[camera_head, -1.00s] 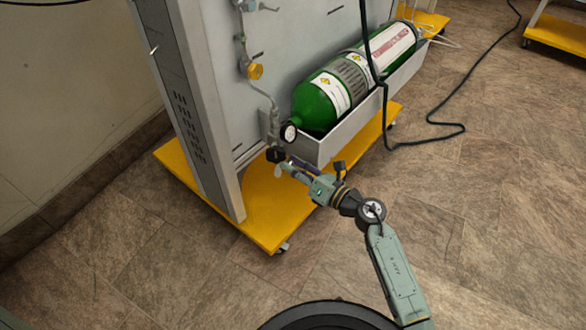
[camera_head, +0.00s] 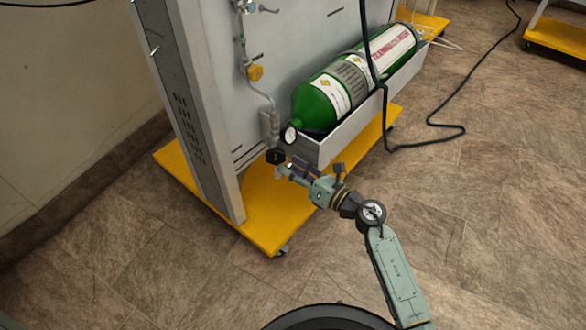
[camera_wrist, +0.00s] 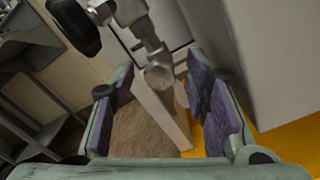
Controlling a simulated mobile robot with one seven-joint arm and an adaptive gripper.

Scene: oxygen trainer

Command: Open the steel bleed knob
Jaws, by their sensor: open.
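The steel bleed knob (camera_wrist: 159,74) shows in the wrist view as a small grey round end on a metal fitting. It lies between the tips of my gripper (camera_wrist: 157,82), whose two purple-padded fingers are apart on either side of it. I see gaps on both sides, so neither pad appears to touch it. In the head view my gripper (camera_head: 288,170) is at the low end of the panel's pipework, just below a black knob (camera_head: 275,156). The steel knob is too small or hidden to make out there.
A black round part (camera_wrist: 75,25) is close at upper left in the wrist view. A pressure gauge (camera_head: 289,134), green cylinder (camera_head: 322,103) and grey trough (camera_head: 345,132) are beside the gripper. The yellow base (camera_head: 262,215) lies below. A dark hose (camera_head: 430,120) trails on the floor.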

